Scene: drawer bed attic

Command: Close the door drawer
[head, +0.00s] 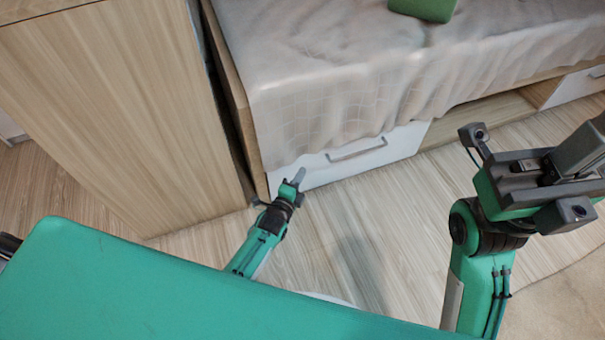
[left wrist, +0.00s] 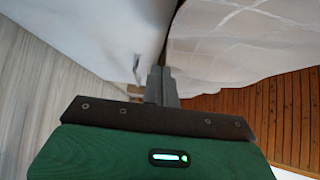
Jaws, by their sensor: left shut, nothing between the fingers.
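The white drawer front (head: 385,153) is low in the bed, with a grey bar handle (head: 357,149). The blanket hangs over its top edge, so I cannot tell whether a gap remains behind it. My left gripper (head: 299,176) is shut and empty at the drawer's left end, left of the handle. In the left wrist view, my left fingers (left wrist: 160,85) are together beside the white front (left wrist: 95,35), and the handle (left wrist: 137,66) shows just beyond them. I cannot tell whether they touch it. My right gripper (head: 575,155) is raised at the right, away from the drawer; its fingertips are unclear.
A tall wooden cabinet (head: 120,110) stands close on the left of the bed. The pale blanket (head: 330,75) covers the bed, with a green cushion (head: 424,8) on it. An open wooden compartment (head: 485,118) is right of the drawer. The floor (head: 380,220) in front is clear.

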